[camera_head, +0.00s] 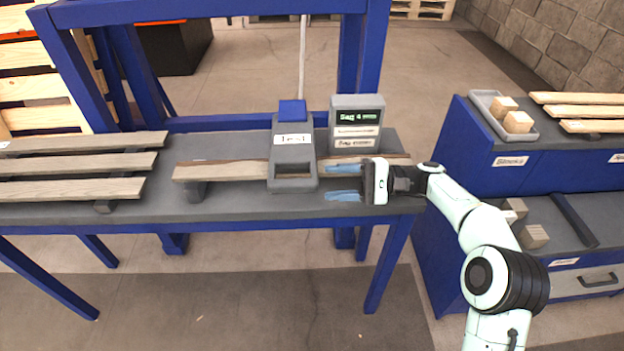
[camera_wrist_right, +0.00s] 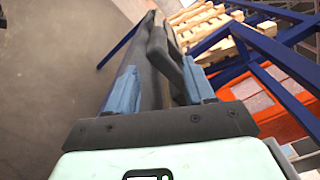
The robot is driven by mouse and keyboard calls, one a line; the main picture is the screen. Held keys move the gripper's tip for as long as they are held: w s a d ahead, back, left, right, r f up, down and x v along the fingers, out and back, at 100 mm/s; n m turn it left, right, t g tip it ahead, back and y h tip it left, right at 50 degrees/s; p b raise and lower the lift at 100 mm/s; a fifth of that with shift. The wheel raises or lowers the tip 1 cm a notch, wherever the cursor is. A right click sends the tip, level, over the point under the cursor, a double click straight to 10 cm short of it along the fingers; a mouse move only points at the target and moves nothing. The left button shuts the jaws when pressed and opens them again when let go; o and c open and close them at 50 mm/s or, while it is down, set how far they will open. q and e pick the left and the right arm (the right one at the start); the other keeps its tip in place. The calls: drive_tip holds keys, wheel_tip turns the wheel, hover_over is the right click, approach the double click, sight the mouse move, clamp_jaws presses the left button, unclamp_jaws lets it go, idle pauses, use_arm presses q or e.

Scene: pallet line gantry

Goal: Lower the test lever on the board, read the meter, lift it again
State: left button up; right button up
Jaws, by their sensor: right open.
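The grey test lever (camera_head: 292,160), with a blue top, a "Test" label and a handle slot low down, stands over the middle of the wooden board (camera_head: 225,171) on the bench. Whether it presses on the board I cannot tell. The grey meter (camera_head: 356,122) is behind it to the right; its lit green display seems to read "Sag 4 mm". My right gripper (camera_head: 328,182) is open, fingers pointing left, just right of the lever, in front of part of the board. In the right wrist view a dark grey handle shape (camera_wrist_right: 172,58) shows beyond and between the open fingers (camera_wrist_right: 158,88).
Slatted planks (camera_head: 75,188) lie at the bench's left end. Blue gantry posts (camera_head: 364,60) rise behind the bench. A blue cabinet (camera_head: 450,200) stands right, with a tray (camera_head: 487,108) of wooden blocks and slats on top. Bare bench (camera_head: 240,208) shows in front of the board.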

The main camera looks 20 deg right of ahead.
drive_tip(key=v, duration=0.4)
drive_tip(key=shift+d, duration=0.1)
idle(0.4)
